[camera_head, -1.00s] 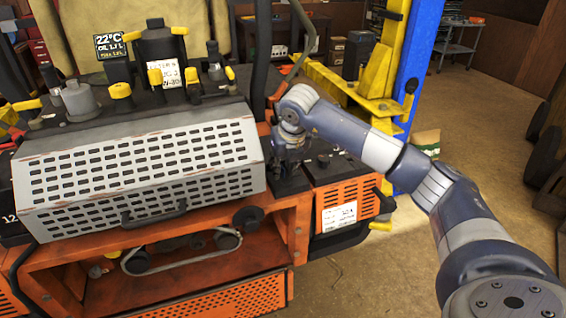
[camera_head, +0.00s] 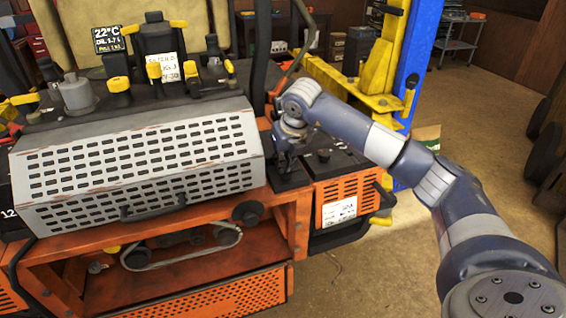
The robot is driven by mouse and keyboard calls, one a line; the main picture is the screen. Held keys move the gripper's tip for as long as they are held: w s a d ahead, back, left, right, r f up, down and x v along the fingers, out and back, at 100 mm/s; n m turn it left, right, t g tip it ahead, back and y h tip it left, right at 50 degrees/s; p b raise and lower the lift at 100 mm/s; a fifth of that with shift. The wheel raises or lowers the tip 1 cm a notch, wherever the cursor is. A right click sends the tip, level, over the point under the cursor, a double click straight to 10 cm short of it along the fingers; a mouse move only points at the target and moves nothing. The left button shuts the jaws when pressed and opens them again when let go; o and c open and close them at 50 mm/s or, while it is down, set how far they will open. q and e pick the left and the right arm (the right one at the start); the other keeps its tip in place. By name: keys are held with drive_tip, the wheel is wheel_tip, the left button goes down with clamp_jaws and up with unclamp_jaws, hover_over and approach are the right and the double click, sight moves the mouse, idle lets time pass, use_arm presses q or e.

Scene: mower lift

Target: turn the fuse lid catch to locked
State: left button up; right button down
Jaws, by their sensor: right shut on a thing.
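My right gripper (camera_head: 285,163) points down at the dark top of the orange side box (camera_head: 345,197), to the right of the perforated grey cover. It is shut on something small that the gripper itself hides. I take this to be the fuse lid catch, but I cannot make out its shape or its angle. A dark round knob (camera_head: 323,156) stands on the black lid surface (camera_head: 340,165) just right of the gripper. My left gripper is not in view.
The perforated grey cover (camera_head: 140,165) with its black handle lies left of the gripper. Dark levers with yellow caps (camera_head: 118,85) stand behind it. A yellow and blue lift post (camera_head: 410,70) rises behind my right arm. Open floor lies to the right.

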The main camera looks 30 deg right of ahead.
drive_tip(key=shift+d+n+b, duration=0.1)
drive_tip(key=shift+n+b, duration=0.4)
drive_tip(key=shift+n, duration=0.2)
drive_tip(key=shift+n+y+b, duration=0.5)
drive_tip(key=shift+n+y, duration=0.1)
drive_tip(key=shift+n, duration=0.3)
drive_tip(key=n+y, duration=0.1)
drive_tip(key=n, duration=0.2)
drive_tip(key=shift+w+d+r+n+b, duration=0.1)
drive_tip(key=shift+n+b, duration=0.2)
drive_tip(key=shift+b, duration=0.1)
drive_tip(key=n+y, duration=0.1)
drive_tip(key=n, duration=0.1)
drive_tip(key=n+g, duration=0.1)
drive_tip(key=n, duration=0.1)
drive_tip(key=shift+w+r+y, duration=0.1)
drive_tip(key=shift+y, duration=0.3)
drive_tip(key=shift+w+d+n+g+y+p, duration=0.1)
drive_tip(key=shift+n+g+y+p, duration=0.35)
drive_tip(key=shift+n, duration=1.1)
drive_tip(key=shift+d+n+g+y+p, duration=0.15)
drive_tip(key=shift+n+g, duration=0.5)
drive_tip(key=shift+n, duration=0.9)
drive_tip(key=shift+a, duration=0.1)
drive_tip(key=c, duration=1.8)
unclamp_jaws()
